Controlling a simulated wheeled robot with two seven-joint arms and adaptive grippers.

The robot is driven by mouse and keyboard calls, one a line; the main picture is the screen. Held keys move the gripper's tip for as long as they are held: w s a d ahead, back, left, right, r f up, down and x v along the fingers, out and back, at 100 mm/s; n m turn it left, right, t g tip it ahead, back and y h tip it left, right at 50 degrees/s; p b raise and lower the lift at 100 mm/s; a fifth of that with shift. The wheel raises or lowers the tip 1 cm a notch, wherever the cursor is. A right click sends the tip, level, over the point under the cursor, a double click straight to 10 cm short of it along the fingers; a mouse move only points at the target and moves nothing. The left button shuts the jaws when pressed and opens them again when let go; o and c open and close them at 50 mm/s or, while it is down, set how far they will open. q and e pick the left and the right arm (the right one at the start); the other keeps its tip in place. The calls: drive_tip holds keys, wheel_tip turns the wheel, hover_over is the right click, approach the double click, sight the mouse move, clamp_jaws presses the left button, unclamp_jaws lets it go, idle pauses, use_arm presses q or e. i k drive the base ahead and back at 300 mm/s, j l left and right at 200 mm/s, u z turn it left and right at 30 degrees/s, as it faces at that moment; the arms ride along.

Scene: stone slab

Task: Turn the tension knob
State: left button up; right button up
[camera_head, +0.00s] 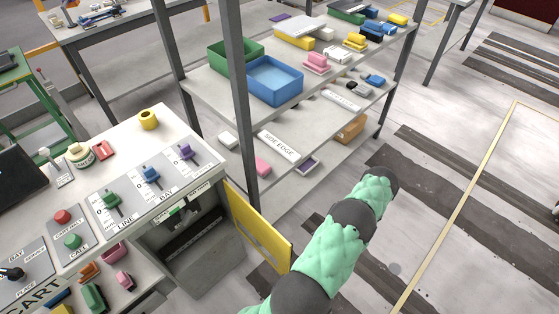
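A control panel (135,140) stands at the left. No knob on it is readably marked as tension. A cream round knob (79,153) with small lettering sits near its back left; I cannot read the lettering for certain. A yellow round knob-like piece (149,120) stands at the panel's far edge. A black-handled control (14,273) is at the lower left. Neither gripper shows. One of my arms, in a green quilted sleeve, rises from the bottom centre and is well right of the panel.
Green (112,200), blue (151,175) and purple (186,153) sliders and red (63,217) and green (72,241) buttons crowd the panel. A yellow door (258,228) stands open beside it. A shelf rack (238,74) holds bins behind. The floor at right is clear.

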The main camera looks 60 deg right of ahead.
sight(186, 218)
drive_tip(key=k, duration=1)
